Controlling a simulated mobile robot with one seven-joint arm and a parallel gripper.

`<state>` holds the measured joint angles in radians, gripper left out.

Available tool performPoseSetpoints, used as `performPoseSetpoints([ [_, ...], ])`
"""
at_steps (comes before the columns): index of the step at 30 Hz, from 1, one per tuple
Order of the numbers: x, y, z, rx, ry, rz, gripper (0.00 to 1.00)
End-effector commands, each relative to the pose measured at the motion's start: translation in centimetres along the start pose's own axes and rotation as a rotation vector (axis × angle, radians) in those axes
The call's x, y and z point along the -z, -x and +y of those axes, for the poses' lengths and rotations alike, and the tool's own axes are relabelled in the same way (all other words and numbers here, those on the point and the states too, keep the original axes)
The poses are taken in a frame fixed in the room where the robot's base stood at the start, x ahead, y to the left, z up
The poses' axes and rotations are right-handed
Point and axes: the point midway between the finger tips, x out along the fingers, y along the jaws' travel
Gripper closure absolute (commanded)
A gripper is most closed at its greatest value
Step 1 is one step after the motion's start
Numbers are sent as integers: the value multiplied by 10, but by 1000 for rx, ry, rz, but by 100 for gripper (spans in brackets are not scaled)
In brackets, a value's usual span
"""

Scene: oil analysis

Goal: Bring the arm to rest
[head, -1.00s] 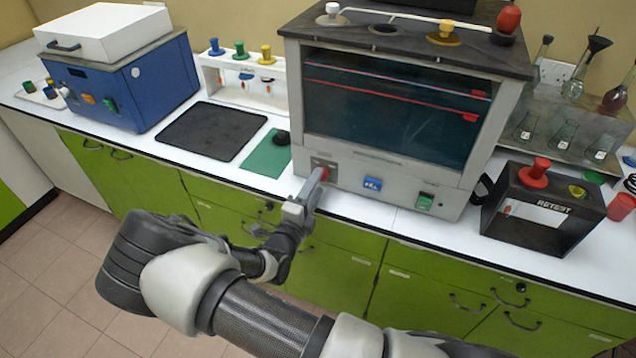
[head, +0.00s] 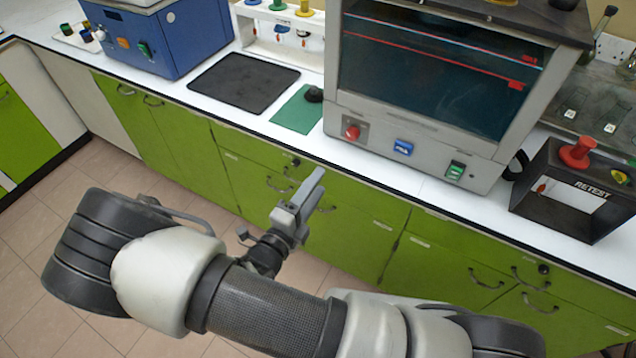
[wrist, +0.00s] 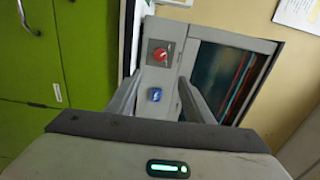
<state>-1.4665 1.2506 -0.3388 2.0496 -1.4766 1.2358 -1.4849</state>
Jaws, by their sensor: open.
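My gripper (head: 312,196) is in front of the green cabinets, below the counter's front edge, and apart from everything. Its fingers are open and empty in the wrist view (wrist: 160,103). My arm is bent, with its elbow at the left of the head view. The grey bath cabinet (head: 420,148) stands on the counter beyond my gripper. Its front panel carries a red knob (head: 352,132), a blue switch (head: 403,148) and a green switch (head: 456,171).
The white counter (head: 300,150) runs across the back above green cabinets (head: 340,235) with protruding handles. A blue machine (head: 185,40), a black mat (head: 243,82), a green mat (head: 296,112) and a black RETEST box (head: 575,190) stand or lie on it. Open floor (head: 30,265) lies at left.

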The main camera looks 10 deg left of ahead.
Motion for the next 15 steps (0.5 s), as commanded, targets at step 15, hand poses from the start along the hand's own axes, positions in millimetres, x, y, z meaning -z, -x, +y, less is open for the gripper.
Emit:
performPoseSetpoints([
  [15, 17, -11, -16, -33, -122, 104, 53],
])
